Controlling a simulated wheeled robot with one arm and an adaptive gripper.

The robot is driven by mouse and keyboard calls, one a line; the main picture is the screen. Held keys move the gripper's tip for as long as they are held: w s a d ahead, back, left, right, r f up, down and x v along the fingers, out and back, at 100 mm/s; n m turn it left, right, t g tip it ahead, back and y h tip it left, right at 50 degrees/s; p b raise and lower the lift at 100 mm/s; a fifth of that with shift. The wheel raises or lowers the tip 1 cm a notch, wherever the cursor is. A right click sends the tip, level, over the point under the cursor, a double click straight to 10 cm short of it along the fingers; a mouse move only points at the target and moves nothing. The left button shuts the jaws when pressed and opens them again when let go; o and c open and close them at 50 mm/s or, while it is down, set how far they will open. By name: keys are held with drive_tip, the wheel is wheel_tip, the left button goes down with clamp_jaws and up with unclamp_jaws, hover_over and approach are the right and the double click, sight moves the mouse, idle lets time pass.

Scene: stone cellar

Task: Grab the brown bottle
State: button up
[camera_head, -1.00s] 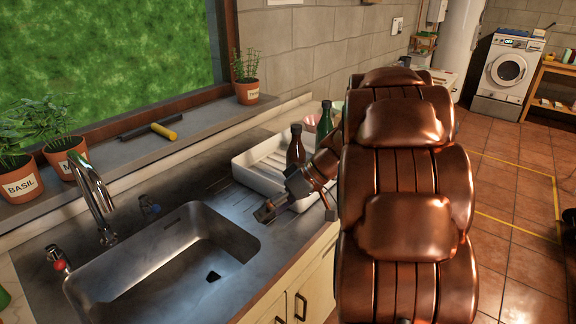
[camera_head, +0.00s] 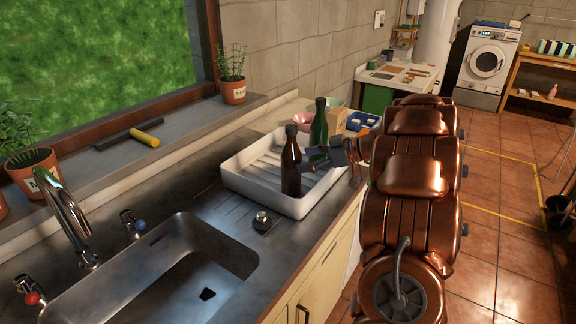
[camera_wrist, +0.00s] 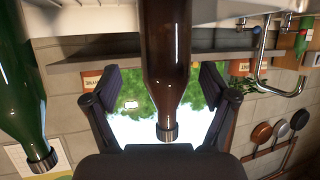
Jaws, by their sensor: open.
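The brown bottle (camera_head: 291,168) stands upright at the near side of the white tray (camera_head: 234,180) in the head view. My gripper (camera_head: 320,160) is just to its right, its dark fingers level with the bottle's upper body. In the wrist view, which is upside down, the brown bottle (camera_wrist: 166,60) fills the middle, cap toward the bottom, between the two spread fingers of my gripper (camera_wrist: 162,85). The fingers are open, with a visible gap on each side. I cannot tell how deep the bottle is between them.
A green bottle (camera_head: 319,128) stands close behind the brown one; it also shows at the left in the wrist view (camera_wrist: 20,95). A small metal piece (camera_head: 262,220) sits on the counter before the tray. The sink (camera_head: 160,265) and tap (camera_head: 68,215) are at left.

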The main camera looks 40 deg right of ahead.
sight(296, 162)
drive_tip(key=p+x, duration=0.1)
drive_tip(key=x, duration=0.2)
drive_tip(key=shift+a, duration=0.35)
drive_tip(key=shift+f+p+x, duration=0.15)
drive_tip(key=shift+p+x, duration=0.35)
drive_tip(key=shift+x, duration=0.5)
drive_tip(key=shift+f+p+x, duration=0.15)
drive_tip(key=shift+p+x, duration=0.3)
drive_tip(key=shift+x, duration=0.55)
drive_tip(key=c, duration=1.3)
drive_tip(key=shift+c, duration=0.2)
